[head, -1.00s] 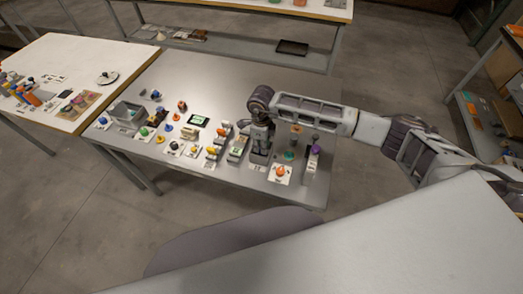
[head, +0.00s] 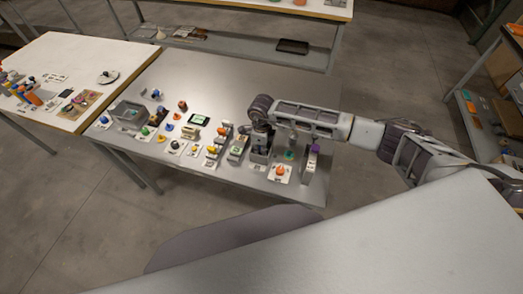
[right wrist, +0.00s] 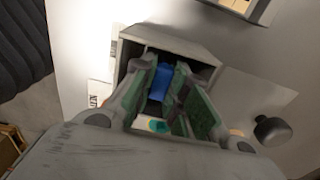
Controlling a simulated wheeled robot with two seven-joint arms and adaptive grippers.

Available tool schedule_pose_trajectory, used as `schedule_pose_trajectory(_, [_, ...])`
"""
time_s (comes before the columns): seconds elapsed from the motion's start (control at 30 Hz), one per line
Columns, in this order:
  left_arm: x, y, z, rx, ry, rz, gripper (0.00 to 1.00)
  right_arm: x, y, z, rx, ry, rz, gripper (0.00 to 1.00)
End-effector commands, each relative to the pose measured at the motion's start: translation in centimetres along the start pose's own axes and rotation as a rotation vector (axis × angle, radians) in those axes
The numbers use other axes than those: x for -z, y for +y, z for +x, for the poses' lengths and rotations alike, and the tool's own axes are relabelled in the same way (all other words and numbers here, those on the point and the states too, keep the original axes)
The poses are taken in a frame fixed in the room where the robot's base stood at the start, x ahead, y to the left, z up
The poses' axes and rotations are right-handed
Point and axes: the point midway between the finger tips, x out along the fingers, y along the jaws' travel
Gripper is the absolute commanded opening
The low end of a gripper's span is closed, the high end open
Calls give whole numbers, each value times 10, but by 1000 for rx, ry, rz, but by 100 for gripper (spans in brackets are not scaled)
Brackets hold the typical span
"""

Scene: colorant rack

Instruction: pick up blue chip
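The blue chip (right wrist: 165,84) shows in the right wrist view as a blue piece inside a grey open-topped holder (right wrist: 172,42). My right gripper (right wrist: 163,78) reaches into this holder, with one green-padded finger on each side of the blue piece. The fingers stand apart; whether they touch the blue piece cannot be told. In the head view my right gripper (head: 262,133) points down at the grey holder (head: 259,157) near the front of the metal table, and the blue chip is hidden there. My left gripper is not in view.
The metal table (head: 235,82) holds several coloured knobs and small parts left of the holder. An orange knob (head: 279,170) and a purple-topped stand (head: 312,158) are close on the right. A grey tray (head: 128,116) stands at the left. The table's back is clear.

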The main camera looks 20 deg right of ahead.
Motion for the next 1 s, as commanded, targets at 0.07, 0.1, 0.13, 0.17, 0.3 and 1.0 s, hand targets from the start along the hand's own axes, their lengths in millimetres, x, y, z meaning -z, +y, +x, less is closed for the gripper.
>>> schedule_pose_trajectory(0.07, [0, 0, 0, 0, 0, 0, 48, 0, 0, 0, 0, 0, 0, 2])
schedule_pose_trajectory(0.1, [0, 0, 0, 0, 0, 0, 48, 0, 0, 0, 0, 0, 0, 2])
schedule_pose_trajectory(0.13, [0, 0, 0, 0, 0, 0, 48, 0, 0, 0, 0, 0, 0, 2])
schedule_pose_trajectory(0.17, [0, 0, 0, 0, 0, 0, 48, 0, 0, 0, 0, 0, 0, 2])
schedule_pose_trajectory(0.3, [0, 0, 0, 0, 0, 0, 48, 0, 0, 0, 0, 0, 0, 2])
schedule_pose_trajectory(1.0, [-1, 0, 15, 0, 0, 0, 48, -1, -1, -67, 3, -2, 0, 1])
